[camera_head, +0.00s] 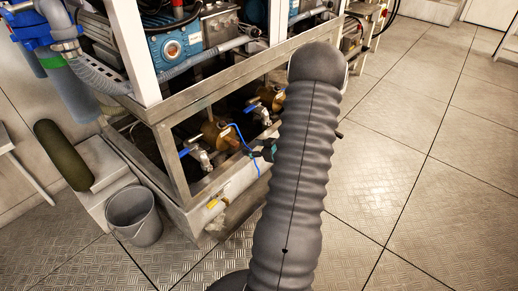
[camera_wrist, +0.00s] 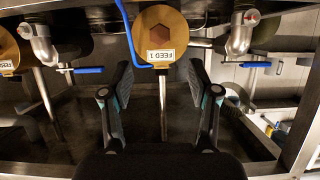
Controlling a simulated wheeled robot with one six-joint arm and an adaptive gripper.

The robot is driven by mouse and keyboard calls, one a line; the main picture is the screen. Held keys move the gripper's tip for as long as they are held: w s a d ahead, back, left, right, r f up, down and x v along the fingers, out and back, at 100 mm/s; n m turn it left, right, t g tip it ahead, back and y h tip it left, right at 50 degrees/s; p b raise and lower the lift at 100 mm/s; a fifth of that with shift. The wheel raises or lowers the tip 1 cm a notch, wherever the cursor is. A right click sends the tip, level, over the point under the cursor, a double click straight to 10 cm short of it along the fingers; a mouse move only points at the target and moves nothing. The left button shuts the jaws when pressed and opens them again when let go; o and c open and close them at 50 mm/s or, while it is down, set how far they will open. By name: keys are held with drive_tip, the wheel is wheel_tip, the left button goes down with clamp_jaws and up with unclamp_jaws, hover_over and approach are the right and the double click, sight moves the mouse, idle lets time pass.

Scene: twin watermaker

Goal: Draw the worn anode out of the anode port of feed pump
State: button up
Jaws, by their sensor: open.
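In the wrist view a round brass pump face (camera_wrist: 176,22) carries a white label (camera_wrist: 161,57) that reads FEED 1 upside down. A hexagonal feature (camera_wrist: 162,36) is in the middle of the face; I cannot tell whether it is a plug, a recess or the end of an anode. No separate anode shows. My gripper (camera_wrist: 160,72) is open and empty, its two fingers apart just short of the face and below it in the picture. In the head view my gripper (camera_head: 265,151) is mostly hidden by my arm, near a brass pump body (camera_head: 214,134).
A blue tube (camera_wrist: 130,45) runs down past the left side of the brass face. Blue-handled valves (camera_wrist: 89,70) flank it on both sides. A second brass face (camera_wrist: 8,55) is at the left edge. A steel frame (camera_head: 178,165) surrounds the pumps; a grey bucket (camera_head: 136,214) stands left.

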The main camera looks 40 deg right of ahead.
sight(237, 145)
drive_tip(key=x, duration=1)
drive_tip(key=shift+w+f, duration=0.1)
drive_tip(key=shift+w, duration=0.15)
drive_tip(key=shift+c, duration=0.2)
clamp_jaws()
drive_tip(key=c, duration=0.7)
unclamp_jaws()
clamp_jaws()
drive_tip(key=shift+s+d, duration=0.15)
drive_tip(key=shift+s, duration=1.25)
drive_tip(key=shift+s+d, duration=0.1)
drive_tip(key=shift+s, duration=1.35)
